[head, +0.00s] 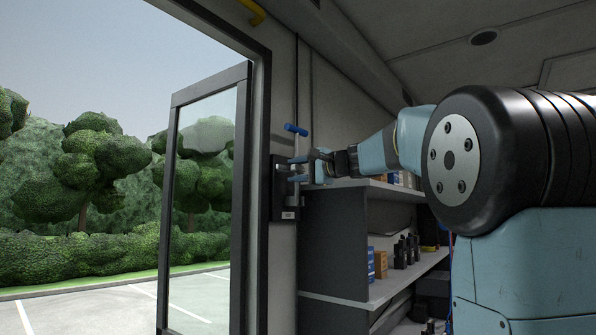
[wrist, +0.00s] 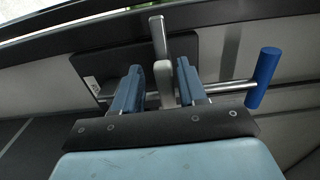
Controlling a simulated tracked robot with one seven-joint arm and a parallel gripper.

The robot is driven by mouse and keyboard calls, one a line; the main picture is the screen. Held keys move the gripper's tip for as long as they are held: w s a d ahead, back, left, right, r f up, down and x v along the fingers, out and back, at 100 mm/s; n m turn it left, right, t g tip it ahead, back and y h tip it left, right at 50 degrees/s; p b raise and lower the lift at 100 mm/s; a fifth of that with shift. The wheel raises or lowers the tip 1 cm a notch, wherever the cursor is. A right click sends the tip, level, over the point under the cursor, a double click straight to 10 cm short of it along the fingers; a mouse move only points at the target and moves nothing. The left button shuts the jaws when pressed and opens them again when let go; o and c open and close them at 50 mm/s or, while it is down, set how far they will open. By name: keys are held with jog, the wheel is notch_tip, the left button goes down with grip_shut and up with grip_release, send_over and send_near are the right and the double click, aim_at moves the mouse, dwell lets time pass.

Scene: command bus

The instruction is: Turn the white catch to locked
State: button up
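In the wrist view the pale grey-white catch (wrist: 163,82) stands out from a dark plate (wrist: 90,62). My gripper (wrist: 160,72) has its two blue fingers on either side of the catch. A gap shows on each side, so it looks open and not clamped. A metal rod with a blue handle (wrist: 265,76) runs behind the fingers to the right. In the head view the dark plate (head: 279,205) is on the wall beside the door frame, with the blue handle (head: 296,129) above my gripper (head: 303,170). There my fingers partly hide the catch.
A glazed door (head: 205,200) stands open left of the plate, with a parking lot and trees outside. Shelves (head: 385,290) with small boxes stand just right of the plate, below my forearm. A yellow rail (head: 252,10) is at the top.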

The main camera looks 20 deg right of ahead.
jog(key=shift+s+r, duration=0.1)
jog(key=shift+s+d, duration=0.15)
jog(key=shift+d, duration=0.05)
jog(key=v, duration=1.3)
jog(key=shift+s+d, duration=0.1)
jog(key=s+a+f+n+g+h, duration=0.1)
jog(key=s+a+f+n+g, duration=0.2)
jog(key=f, duration=0.5)
jog(key=s+a+f+g+h, duration=0.1)
jog(key=s+a+f+h, duration=0.15)
jog(key=s+f, duration=0.4)
jog(key=s+a+f+n+g+h, duration=0.1)
jog(key=s+a+f+n+g, duration=0.2)
jog(key=f, duration=0.6)
jog(key=s+f+n+g+h, duration=0.1)
jog(key=s+f+n+h, duration=0.1)
jog(key=s+f, duration=0.4)
jog(key=s+f+n+g+h, duration=0.1)
jog(key=s+f+h, duration=0.3)
jog(key=f, duration=0.7)
jog(key=shift+s+d+f+n, duration=0.2)
jog(key=shift+s+f+n, duration=0.15)
jog(key=shift+s+n, duration=0.7)
